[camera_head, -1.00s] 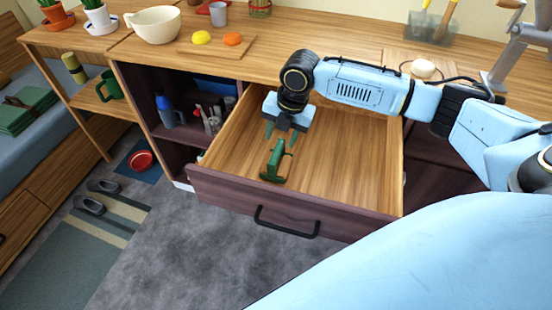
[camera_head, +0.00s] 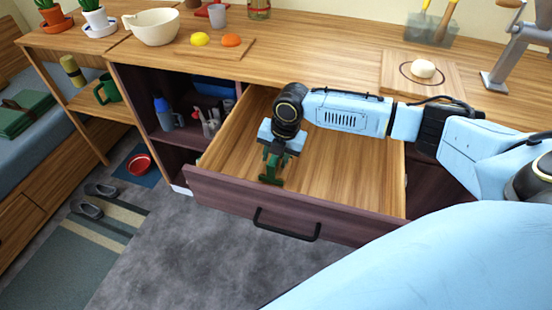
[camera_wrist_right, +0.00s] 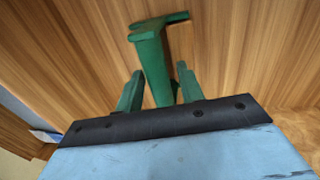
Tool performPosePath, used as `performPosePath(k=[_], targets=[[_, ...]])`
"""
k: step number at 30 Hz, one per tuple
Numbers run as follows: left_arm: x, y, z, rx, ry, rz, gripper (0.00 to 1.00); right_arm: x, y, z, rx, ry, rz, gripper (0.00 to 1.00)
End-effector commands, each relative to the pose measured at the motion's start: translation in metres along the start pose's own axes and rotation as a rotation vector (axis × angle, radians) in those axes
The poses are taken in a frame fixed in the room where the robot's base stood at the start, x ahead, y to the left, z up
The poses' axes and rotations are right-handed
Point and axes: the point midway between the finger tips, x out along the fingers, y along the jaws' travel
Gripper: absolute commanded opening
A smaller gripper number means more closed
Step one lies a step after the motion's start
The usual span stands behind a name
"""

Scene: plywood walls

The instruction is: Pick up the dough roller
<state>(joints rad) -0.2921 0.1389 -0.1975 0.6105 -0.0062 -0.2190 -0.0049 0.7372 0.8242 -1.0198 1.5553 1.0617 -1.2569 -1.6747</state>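The dough roller, taken to be the green tool (camera_head: 271,180) with a short crossbar at its end, lies in the open drawer (camera_head: 345,170), near its front left. In the wrist view the green tool (camera_wrist_right: 152,58) lies on the wooden drawer bottom, with its shaft between my right gripper's green fingers. My right gripper (camera_head: 275,161) points down into the drawer over the tool. Its fingers (camera_wrist_right: 160,74) stand on either side of the shaft, with a narrow gap showing, so it looks open. The shaft's near end is hidden by the gripper. My left gripper is out of view.
The drawer front (camera_head: 290,208) has a black handle (camera_head: 287,225). The counter above holds a cream bowl (camera_head: 153,27), a board with yellow and orange items (camera_head: 215,44), a board with dough (camera_head: 423,69), and a grey stand (camera_head: 512,50). Shelves with bottles (camera_head: 165,113) are left.

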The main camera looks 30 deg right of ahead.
Motion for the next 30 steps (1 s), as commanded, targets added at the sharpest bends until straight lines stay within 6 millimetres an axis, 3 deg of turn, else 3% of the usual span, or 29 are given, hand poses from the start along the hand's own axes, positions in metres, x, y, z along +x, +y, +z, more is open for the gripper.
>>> performPosePath(k=[1,8,19,30], targets=[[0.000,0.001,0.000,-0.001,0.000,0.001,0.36,0.000,0.000,0.000,0.000,0.000,0.000,0.31],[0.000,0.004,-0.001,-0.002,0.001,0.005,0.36,-0.001,0.000,0.000,0.001,0.000,0.000,0.01],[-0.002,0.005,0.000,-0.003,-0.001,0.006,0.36,-0.007,0.002,0.001,0.000,-0.001,0.003,0.00],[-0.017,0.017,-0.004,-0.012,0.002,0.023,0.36,-0.075,0.016,0.001,0.000,-0.002,0.005,0.00]])
